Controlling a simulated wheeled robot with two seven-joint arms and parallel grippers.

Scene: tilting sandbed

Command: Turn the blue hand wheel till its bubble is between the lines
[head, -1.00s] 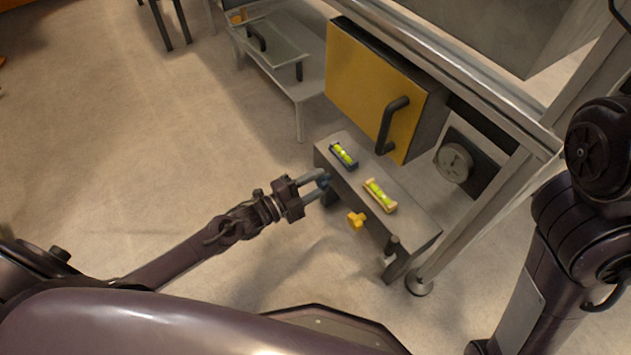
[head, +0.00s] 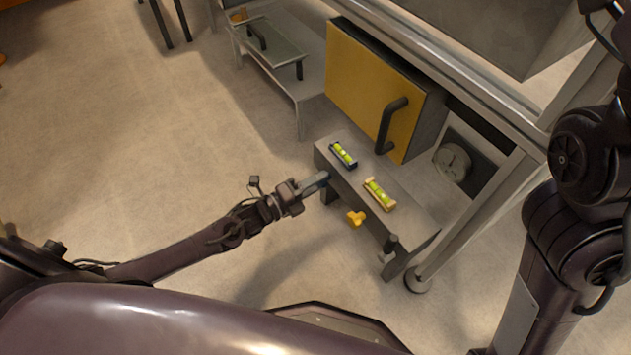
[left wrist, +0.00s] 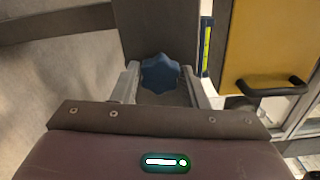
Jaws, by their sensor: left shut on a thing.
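The blue hand wheel (left wrist: 160,73) sits between the two fingers of my left gripper (left wrist: 162,84) in the left wrist view; the fingers are shut on it. In the head view my left gripper (head: 321,181) reaches the left front side of the grey bench and hides most of the wheel. A dark-framed level vial (head: 343,154) with a yellow-green tube lies on the bench top above that wheel; it shows edge-on in the left wrist view (left wrist: 206,47). Its bubble is too small to place against the lines. My right gripper is out of view.
The grey bench (head: 408,222) also bears a tan-framed vial (head: 379,194), with a yellow hand wheel (head: 356,218) on its front. A yellow door (head: 366,84) with a dark handle stands behind. Metal frame posts rise at the right. Floor at left is open.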

